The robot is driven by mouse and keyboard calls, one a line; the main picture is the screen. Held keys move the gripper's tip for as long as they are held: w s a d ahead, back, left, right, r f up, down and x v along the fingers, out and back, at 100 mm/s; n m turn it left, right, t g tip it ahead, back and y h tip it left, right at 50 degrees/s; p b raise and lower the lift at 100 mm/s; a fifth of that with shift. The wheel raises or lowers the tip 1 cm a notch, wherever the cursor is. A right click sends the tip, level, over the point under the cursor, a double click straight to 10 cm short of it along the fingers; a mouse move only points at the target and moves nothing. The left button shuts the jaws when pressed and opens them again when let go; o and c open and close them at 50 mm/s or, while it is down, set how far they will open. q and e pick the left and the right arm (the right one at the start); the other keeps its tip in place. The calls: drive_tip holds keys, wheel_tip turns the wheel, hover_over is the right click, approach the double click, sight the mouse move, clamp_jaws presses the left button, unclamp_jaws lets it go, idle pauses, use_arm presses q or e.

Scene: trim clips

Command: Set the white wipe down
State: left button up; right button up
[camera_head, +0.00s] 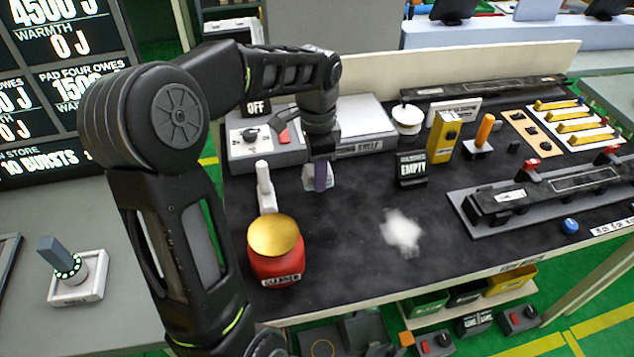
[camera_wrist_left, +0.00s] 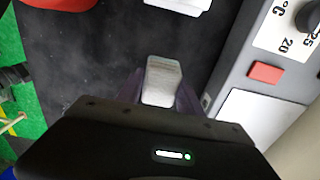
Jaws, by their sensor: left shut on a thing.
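The white wipe (camera_head: 309,180) is a small pale block between the fingers of my left gripper (camera_head: 320,178). The gripper is shut on it, pointing down over the dark bench top, just in front of the grey weighing station. In the left wrist view the wipe (camera_wrist_left: 162,82) sticks out between the purple-tinted fingers (camera_wrist_left: 162,95). I cannot tell whether it touches the bench. My right gripper is not in view.
A red cleaner pot (camera_head: 277,265) with a gold top and a white upright holder (camera_head: 265,187) stand left of centre. A white smudge (camera_head: 402,232) lies on the dark bench top (camera_head: 350,265). An "EMPTY" sign (camera_head: 411,169) stands right of the gripper. Bench between is clear.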

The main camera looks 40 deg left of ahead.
use_arm(q)
drive_tip(key=shift+f, duration=0.25)
drive_tip(key=shift+f, duration=1.75)
drive_tip(key=shift+f, duration=0.2)
drive_tip(key=o, duration=1.3)
drive_tip(key=shift+r, duration=0.15)
wheel_tip(320, 180, up, 12)
drive_tip(key=shift+r, duration=0.1)
